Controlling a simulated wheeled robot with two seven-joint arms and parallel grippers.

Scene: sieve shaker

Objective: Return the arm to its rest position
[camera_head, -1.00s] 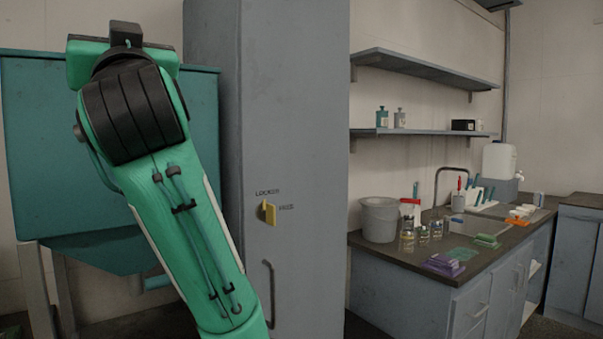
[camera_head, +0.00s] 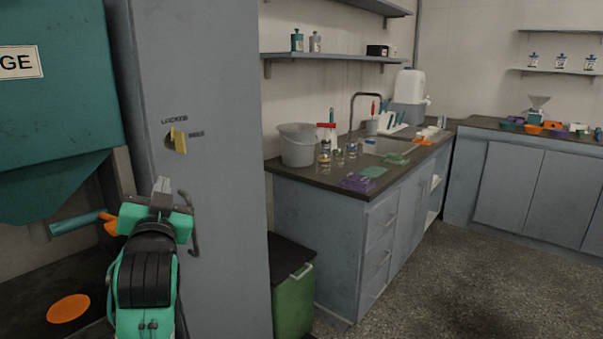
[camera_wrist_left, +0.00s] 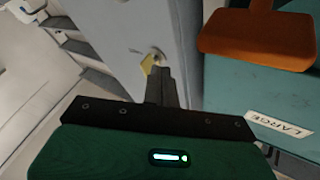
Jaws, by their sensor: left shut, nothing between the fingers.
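My left gripper (camera_head: 161,186) is in front of the grey locker (camera_head: 205,90) in the head view, below the yellow key tag. Its fingers are together with nothing between them. The gripper (camera_wrist_left: 168,90) also shows in the left wrist view, pointing toward the locker face. My green and black left arm comes up from the bottom left of the head view. My right gripper is not in view.
The yellow tag (camera_head: 180,141) sits at the locker's lock, above a handle. A teal hopper (camera_head: 55,110) stands left. A counter (camera_head: 330,179) holds a bucket (camera_head: 298,146) and several small items. A green bin (camera_head: 293,300) stands below. Floor is clear at the right.

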